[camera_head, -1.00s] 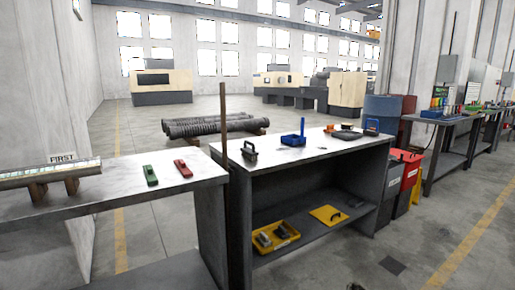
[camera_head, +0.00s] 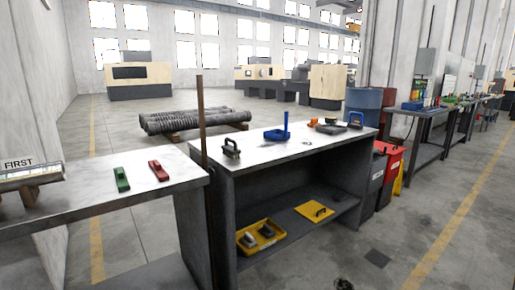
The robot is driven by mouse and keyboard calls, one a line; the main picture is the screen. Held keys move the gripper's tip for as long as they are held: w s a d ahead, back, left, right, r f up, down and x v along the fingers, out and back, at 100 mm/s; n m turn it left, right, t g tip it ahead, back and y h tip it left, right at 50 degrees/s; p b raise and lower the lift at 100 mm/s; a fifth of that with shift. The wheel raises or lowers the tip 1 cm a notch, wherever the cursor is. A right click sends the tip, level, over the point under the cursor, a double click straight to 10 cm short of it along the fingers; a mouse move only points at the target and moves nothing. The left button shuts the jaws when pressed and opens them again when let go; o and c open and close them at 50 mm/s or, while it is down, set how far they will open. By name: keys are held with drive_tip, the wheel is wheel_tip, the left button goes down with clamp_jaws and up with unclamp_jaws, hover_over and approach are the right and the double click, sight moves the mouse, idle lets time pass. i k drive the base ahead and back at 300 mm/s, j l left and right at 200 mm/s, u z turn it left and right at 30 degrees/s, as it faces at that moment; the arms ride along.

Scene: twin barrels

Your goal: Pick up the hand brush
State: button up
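I cannot tell for certain which thing is the hand brush; the pieces are small at this distance. On the right workbench (camera_head: 262,165) stands a dark piece with a handle on top (camera_head: 231,149). Farther right is a blue piece with a tall upright part (camera_head: 279,133). Near the far end are a dark low piece (camera_head: 328,128) and a piece with a blue handle (camera_head: 355,120). A green block (camera_head: 122,180) and a red block (camera_head: 159,170) lie on the left bench. My gripper is not in view.
A thin brown post (camera_head: 201,120) rises between the benches. The lower shelf holds a yellow tray (camera_head: 245,243) with grey pieces and a yellow lid-like plate (camera_head: 314,211). Red (camera_head: 391,165) and dark bins stand at the right end. The floor in front right is open.

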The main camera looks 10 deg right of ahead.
sight(232, 152)
drive_tip(key=i+j, duration=0.1)
drive_tip(key=i, duration=0.45)
drive_tip(key=i+j+z, duration=0.1)
drive_tip(key=i, duration=0.45)
drive_tip(key=i+j, duration=0.15)
drive_tip(key=i, duration=0.4)
drive_tip(key=i+j+z, duration=0.1)
drive_tip(key=i, duration=0.45)
drive_tip(key=j, duration=0.1)
